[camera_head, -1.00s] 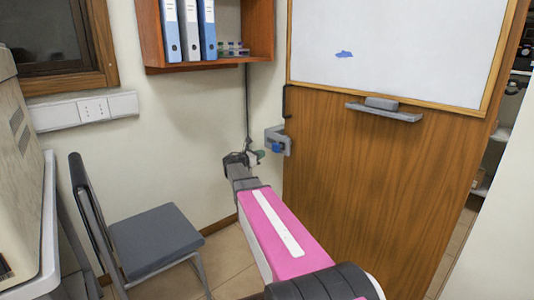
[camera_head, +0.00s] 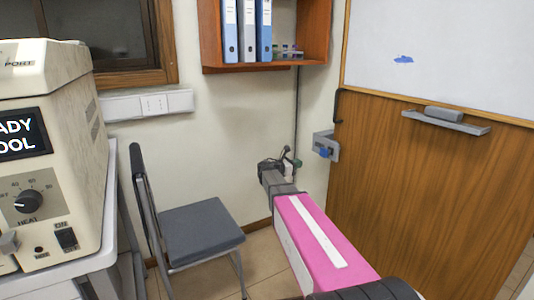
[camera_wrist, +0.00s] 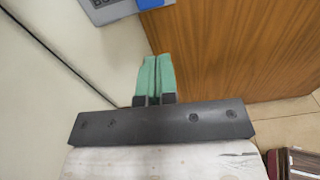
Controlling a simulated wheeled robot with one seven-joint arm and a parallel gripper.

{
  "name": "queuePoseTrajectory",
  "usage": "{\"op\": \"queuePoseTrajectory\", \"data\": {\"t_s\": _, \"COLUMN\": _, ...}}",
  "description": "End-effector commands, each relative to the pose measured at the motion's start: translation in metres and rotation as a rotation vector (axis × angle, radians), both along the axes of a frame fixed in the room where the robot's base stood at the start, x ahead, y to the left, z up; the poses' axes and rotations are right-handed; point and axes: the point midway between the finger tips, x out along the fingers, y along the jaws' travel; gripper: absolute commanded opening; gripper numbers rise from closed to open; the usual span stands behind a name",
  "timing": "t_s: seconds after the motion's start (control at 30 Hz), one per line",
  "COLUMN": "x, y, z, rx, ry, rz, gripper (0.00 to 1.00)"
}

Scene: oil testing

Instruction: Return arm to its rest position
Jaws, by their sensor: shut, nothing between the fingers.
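My arm, with its pink link, stretches out from the bottom of the head view toward the corner by the wooden door.
A beige machine (camera_head: 55,150) with a display and heat knob stands on a white table at left. A dark chair (camera_head: 200,225) is left of my arm. A wooden shelf (camera_head: 230,69) with binders hangs above. Bare floor shows between the chair and my arm.

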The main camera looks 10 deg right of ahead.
Motion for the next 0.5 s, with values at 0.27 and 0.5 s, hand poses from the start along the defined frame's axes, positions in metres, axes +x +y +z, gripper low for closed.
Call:
{"op": "queuePoseTrajectory", "data": {"t_s": 0.27, "x": -0.076, "y": 0.006, "z": -0.078, "rx": 0.458, "ry": -0.256, "rz": -0.147, "gripper": 0.00}}
{"op": "queuePoseTrajectory", "data": {"t_s": 0.5, "x": -0.161, "y": 0.041, "z": -0.153, "rx": 0.930, "ry": -0.546, "rz": -0.480, "gripper": 0.00}}
